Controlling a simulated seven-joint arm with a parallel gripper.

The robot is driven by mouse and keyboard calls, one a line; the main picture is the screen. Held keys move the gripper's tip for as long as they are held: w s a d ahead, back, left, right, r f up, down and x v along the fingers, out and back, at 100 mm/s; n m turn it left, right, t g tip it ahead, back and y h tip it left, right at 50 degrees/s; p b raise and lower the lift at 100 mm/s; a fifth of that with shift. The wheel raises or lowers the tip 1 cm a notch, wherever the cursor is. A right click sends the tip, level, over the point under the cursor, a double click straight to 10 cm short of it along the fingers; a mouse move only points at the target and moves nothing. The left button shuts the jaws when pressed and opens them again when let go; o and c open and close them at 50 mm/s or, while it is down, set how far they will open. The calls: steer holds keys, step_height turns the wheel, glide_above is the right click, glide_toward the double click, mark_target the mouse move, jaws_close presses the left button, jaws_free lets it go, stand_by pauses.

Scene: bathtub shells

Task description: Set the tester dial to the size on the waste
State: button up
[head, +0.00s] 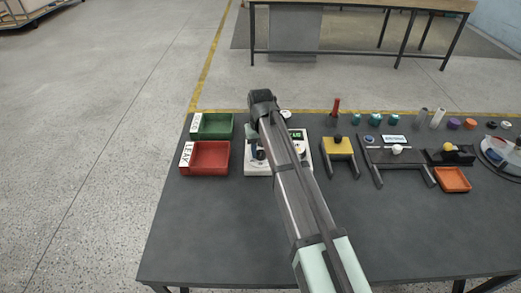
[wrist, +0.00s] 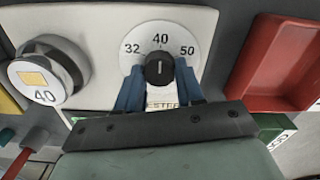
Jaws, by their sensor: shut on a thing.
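The tester (wrist: 95,25) is a pale box with a white dial face marked 32, 40 and 50; it also shows partly behind my arm in the head view (head: 252,168). Its black dial knob (wrist: 160,68) has a white line that points up at 40. My gripper (wrist: 161,78) has its blue fingers on both sides of the knob, shut on it. The waste (wrist: 40,77), a round white part with a yellow square and the number 40, sits on the tester to the left in the wrist view.
A red tray (head: 208,158) marked LEAK and a green tray (head: 212,126) stand left of the tester. A yellow stand (head: 338,147), a dark stand with small parts (head: 398,157) and an orange tray (head: 453,179) are to the right. The front table area is clear.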

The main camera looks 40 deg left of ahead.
mark_target(261, 152)
stand_by(0.3)
steer(key=o, duration=1)
steer(key=shift+o, duration=0.2)
step_height(261, 152, up, 14)
steer(key=shift+f, duration=0.1)
stand_by(0.4)
